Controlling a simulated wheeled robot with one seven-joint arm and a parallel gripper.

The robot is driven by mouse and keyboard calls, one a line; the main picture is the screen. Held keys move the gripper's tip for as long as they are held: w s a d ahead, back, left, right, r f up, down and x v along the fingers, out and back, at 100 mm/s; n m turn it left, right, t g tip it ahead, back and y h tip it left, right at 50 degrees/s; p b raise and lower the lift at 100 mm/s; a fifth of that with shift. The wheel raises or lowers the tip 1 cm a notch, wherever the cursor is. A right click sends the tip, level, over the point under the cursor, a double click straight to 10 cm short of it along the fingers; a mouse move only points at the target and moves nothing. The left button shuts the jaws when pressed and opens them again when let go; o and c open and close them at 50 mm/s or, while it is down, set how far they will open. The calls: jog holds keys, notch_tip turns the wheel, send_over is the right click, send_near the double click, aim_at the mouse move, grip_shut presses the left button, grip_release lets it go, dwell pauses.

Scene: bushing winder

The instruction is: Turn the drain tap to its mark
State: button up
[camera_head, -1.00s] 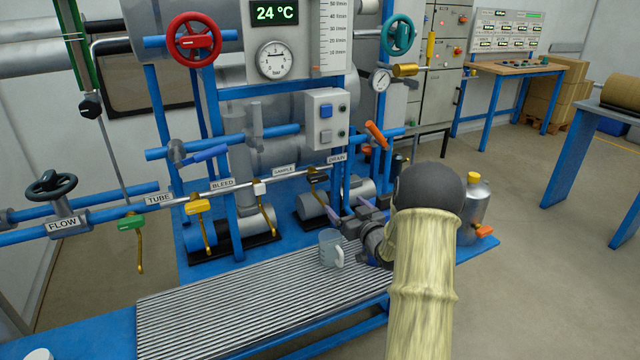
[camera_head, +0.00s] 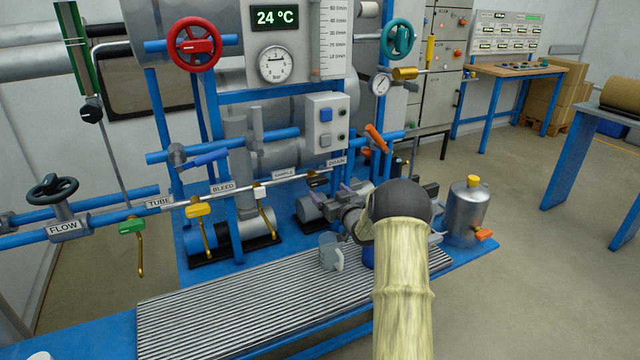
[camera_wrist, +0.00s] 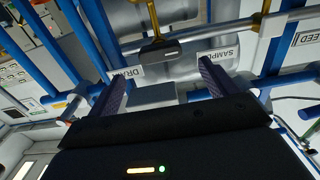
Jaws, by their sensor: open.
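The drain tap (camera_head: 317,181) has a black handle on the pale pipe, left of the DRAIN label (camera_head: 337,161). In the wrist view the black tap (camera_wrist: 158,51) lies between the DRAIN label (camera_wrist: 127,73) and the SAMPLE label (camera_wrist: 219,56), with a brass lever or spout running up from it. My gripper (camera_wrist: 161,73) is open, its two fingers apart on either side of the tap in that view. I cannot tell whether they touch it. In the head view my gripper (camera_head: 340,207) is just below and right of the tap, hiding part of it. I cannot make out the mark.
White (camera_head: 259,189), yellow (camera_head: 199,209) and green (camera_head: 131,225) taps sit left along the same pipe. A clear jug (camera_head: 330,252) stands on the ribbed tray (camera_head: 240,305) below my gripper. A metal canister (camera_head: 467,212) stands right of my arm.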

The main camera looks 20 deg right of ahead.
aim_at(319, 183)
jog(key=shift+w+a, duration=0.15)
jog(key=shift+w, duration=3.35)
jog(key=c, duration=1)
